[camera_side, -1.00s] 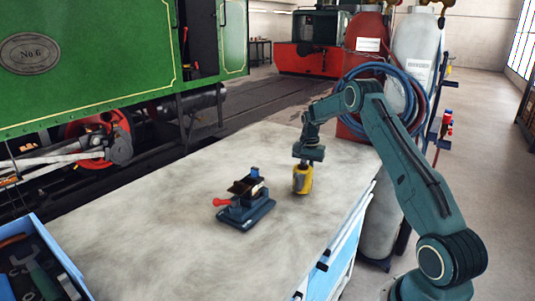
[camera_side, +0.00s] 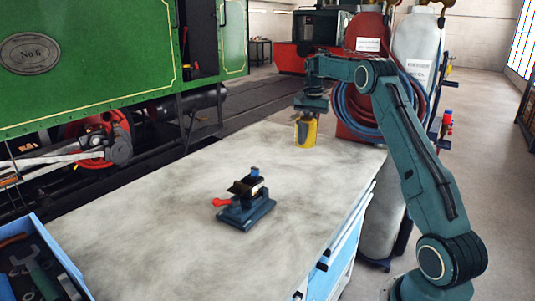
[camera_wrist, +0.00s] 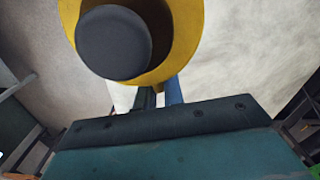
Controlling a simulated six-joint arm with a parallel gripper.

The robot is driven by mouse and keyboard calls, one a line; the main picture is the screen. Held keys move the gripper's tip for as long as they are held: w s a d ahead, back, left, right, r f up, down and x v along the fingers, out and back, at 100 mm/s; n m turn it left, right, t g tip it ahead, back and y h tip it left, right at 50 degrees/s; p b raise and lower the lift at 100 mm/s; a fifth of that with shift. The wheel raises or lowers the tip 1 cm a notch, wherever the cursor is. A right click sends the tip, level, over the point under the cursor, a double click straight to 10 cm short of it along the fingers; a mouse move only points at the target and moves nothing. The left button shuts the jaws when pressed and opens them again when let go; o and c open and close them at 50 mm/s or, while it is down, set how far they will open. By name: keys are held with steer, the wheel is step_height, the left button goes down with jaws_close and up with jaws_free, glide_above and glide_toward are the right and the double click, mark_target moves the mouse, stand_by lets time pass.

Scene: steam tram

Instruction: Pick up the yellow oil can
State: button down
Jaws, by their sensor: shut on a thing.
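The yellow oil can (camera_side: 305,133) hangs upright under my gripper (camera_side: 308,117) in the side view, above the right far part of the workbench (camera_side: 150,215). My gripper is shut on it. The can appears raised off the bench top, with no contact visible. In the wrist view the can (camera_wrist: 185,40) fills the top, with its yellow rim and a dark round cap (camera_wrist: 113,42) facing the camera. My gripper's fingers (camera_wrist: 160,97) show just below the can, and their contact with it is mostly hidden.
A small dark vise (camera_side: 245,205) with a red handle stands mid-bench. A blue tool tray (camera_side: 45,240) is at the bench's near left. Red and white gas cylinders (camera_side: 415,60) with coiled hoses stand behind the arm. The green tram (camera_side: 100,60) is beyond the bench. Much bench top is clear.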

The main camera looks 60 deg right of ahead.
steer(key=shift+r, duration=0.45)
steer(key=shift+a+f, duration=0.1)
steer(key=shift+a, duration=0.05)
stand_by(0.7)
steer(key=shift+a+f+m, duration=0.5)
steer(key=shift+a+m, duration=0.25)
steer(key=shift+m, duration=0.05)
steer(key=s+a+f+m, duration=0.3)
steer(key=a+f+m, duration=0.4)
steer(key=a+m, duration=0.3)
steer(key=shift+s+a+f, duration=0.3)
steer(key=shift+s+a, duration=0.05)
steer(key=shift+a, duration=0.65)
steer(key=shift+f, duration=0.2)
steer(key=shift+s+d+f+g+h, duration=0.2)
steer(key=shift+d+f+g+h, duration=0.1)
steer(key=shift+g+h, duration=0.25)
steer(key=shift+s+d+f+g+h, duration=0.2)
steer(key=shift+f+g+h, duration=0.1)
steer(key=shift+g+h, duration=0.2)
steer(key=shift+r+g+h, duration=0.35)
